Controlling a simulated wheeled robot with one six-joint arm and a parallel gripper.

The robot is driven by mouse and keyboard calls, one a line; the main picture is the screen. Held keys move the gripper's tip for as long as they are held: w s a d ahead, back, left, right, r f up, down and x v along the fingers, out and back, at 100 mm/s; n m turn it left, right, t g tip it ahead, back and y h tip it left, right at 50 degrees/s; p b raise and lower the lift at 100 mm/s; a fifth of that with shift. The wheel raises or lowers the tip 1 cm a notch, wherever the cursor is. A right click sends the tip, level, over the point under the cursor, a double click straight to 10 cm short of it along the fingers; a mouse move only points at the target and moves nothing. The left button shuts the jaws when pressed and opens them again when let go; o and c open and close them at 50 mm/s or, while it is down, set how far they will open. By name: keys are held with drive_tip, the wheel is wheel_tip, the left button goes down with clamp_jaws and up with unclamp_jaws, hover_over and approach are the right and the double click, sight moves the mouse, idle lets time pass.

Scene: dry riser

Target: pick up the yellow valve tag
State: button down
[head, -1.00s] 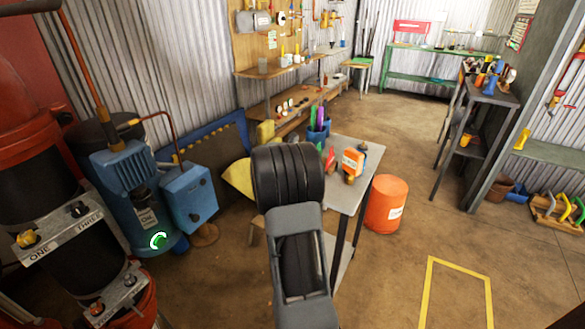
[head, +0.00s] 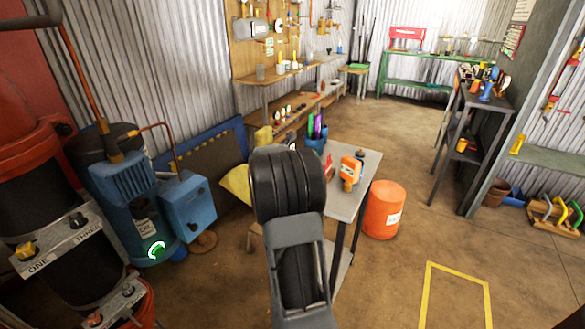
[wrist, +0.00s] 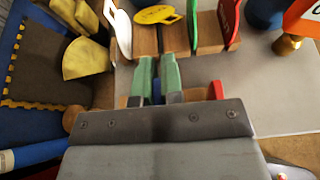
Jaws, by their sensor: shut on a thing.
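The yellow valve tag (wrist: 157,14) shows at the top of the wrist view, its flat face with dark marks. It stands at a wooden block (wrist: 205,38), between a white tag (wrist: 118,28) on the left and green (wrist: 228,12) and red (wrist: 234,28) tags on the right. My gripper (wrist: 158,72) has green-tipped fingers close together just below the yellow tag and is shut on it. The exact contact is hard to see. I cannot tell whether the tag is clear of the block. In the head view my arm hides the gripper and the yellow tag.
Blue machinery (head: 150,205) is at left.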

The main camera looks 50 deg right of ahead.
drive_tip(key=s+a+r+p, duration=0.2)
drive_tip(key=s+a+r, duration=0.7)
drive_tip(key=s, duration=0.1)
drive_tip(key=shift+r, duration=0.25)
